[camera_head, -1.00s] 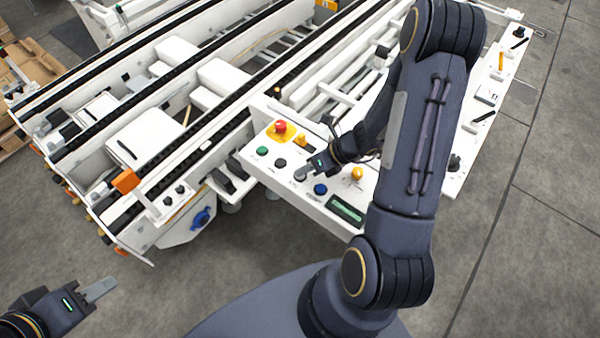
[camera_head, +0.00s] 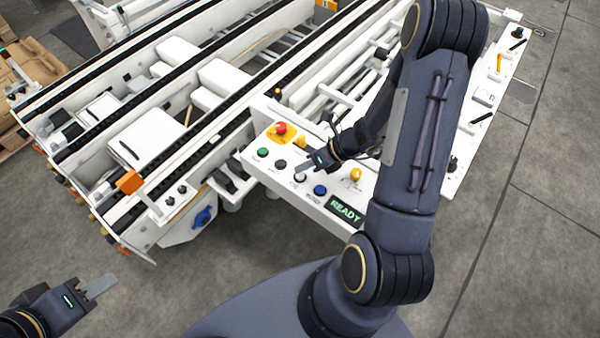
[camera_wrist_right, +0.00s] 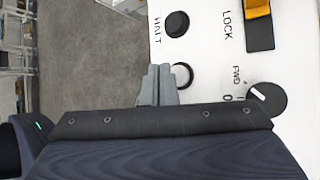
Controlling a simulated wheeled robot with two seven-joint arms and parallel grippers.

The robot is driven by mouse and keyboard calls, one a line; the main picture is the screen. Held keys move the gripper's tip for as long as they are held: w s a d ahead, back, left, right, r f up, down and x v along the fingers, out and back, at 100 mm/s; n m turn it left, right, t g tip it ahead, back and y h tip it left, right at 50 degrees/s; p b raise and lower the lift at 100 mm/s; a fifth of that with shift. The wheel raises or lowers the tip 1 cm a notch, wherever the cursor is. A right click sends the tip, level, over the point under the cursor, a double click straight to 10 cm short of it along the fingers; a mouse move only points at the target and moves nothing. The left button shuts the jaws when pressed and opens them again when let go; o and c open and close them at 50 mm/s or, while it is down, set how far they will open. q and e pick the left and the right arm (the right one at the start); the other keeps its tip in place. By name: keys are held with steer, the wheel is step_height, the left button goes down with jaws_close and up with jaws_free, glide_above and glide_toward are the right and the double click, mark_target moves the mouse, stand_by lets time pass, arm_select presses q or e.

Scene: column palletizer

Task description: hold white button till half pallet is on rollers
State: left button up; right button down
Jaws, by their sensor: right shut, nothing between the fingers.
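The white button (camera_head: 299,178) sits on the control panel (camera_head: 340,207) between a black button and the blue button (camera_head: 320,190). In the right wrist view the white button (camera_wrist_right: 183,76) has a dark ring, and its left part is covered by my fingers. My right gripper (camera_head: 303,168) is shut and empty, its tips beside the white button; I cannot tell whether they touch it. It also shows in the right wrist view (camera_wrist_right: 159,70). My left gripper (camera_head: 103,286) is over the floor at lower left, its finger gap not clear. No half pallet shows on the conveyor.
The panel display (camera_head: 345,211) reads READY. The conveyor (camera_head: 170,125) with black chain tracks fills the upper left. Floor is clear at the lower left.

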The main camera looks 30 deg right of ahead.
mark_target(304, 175)
steer(key=shift+r+p, duration=1.7)
steer(key=shift+r, duration=0.5)
